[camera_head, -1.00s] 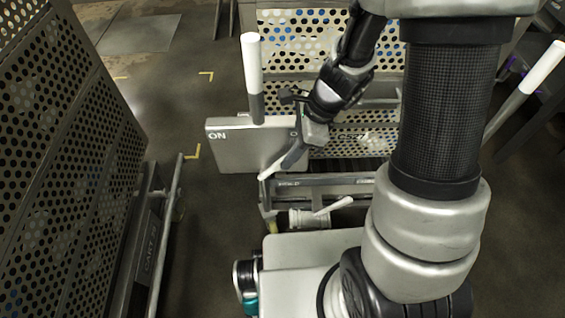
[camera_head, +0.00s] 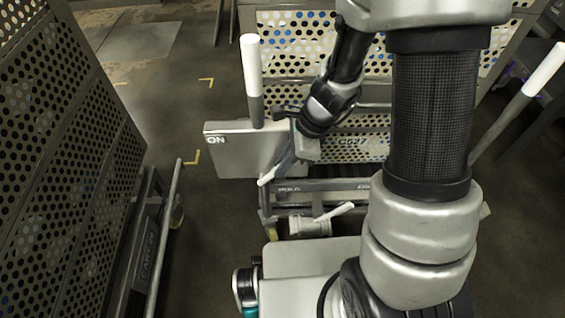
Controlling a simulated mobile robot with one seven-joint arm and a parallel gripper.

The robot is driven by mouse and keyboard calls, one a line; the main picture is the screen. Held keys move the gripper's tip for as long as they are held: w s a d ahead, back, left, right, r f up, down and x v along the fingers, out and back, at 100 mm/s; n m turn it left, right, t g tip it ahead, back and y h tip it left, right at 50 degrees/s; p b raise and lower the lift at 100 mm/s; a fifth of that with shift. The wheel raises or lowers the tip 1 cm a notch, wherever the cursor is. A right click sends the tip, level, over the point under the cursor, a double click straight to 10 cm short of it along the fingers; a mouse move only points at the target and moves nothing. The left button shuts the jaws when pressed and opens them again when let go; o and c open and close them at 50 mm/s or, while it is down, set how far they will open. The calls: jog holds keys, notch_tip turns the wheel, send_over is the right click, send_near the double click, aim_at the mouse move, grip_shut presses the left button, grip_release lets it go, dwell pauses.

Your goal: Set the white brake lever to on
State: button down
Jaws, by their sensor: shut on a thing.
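A grey panel (camera_head: 238,150) marked ON at its upper left stands near the picture's middle. A thin lever with a white end (camera_head: 266,178) shows at the panel's lower right edge, its end pointing down and left; I take it for the white brake lever. My gripper (camera_head: 287,162) is at the panel's right side, its fingers shut on this lever just above the white end. My gripper and wrist hide the rest of the lever and the panel's right edge.
Upright white-topped handles stand left (camera_head: 252,75) and right (camera_head: 543,70) of my arm. A perforated cart (camera_head: 370,148) is behind the panel, and another (camera_head: 75,150) fills the left. A small white lever (camera_head: 335,211) is on a fitting below. Floor is clear between left cart and panel.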

jog(key=p, duration=0.2)
jog(key=r+p, duration=0.1)
jog(key=shift+s+a+r+h+p, duration=0.1)
jog(key=shift+a+r+h+p, duration=0.1)
jog(key=shift+a+h+p, duration=0.15)
jog(key=p, duration=0.1)
jog(key=h+p, duration=0.1)
jog(key=p, duration=0.1)
jog(key=shift+a+r, duration=0.2)
jog(key=shift+a, duration=0.15)
jog(key=h+p, duration=0.1)
jog(key=p, duration=0.2)
jog(key=shift+a, duration=0.2)
jog(key=shift+a+f, duration=0.1)
jog(key=shift+f, duration=0.2)
jog(key=c, duration=1.8)
grip_release()
jog(key=shift+o, duration=0.2)
jog(key=shift+r, duration=0.1)
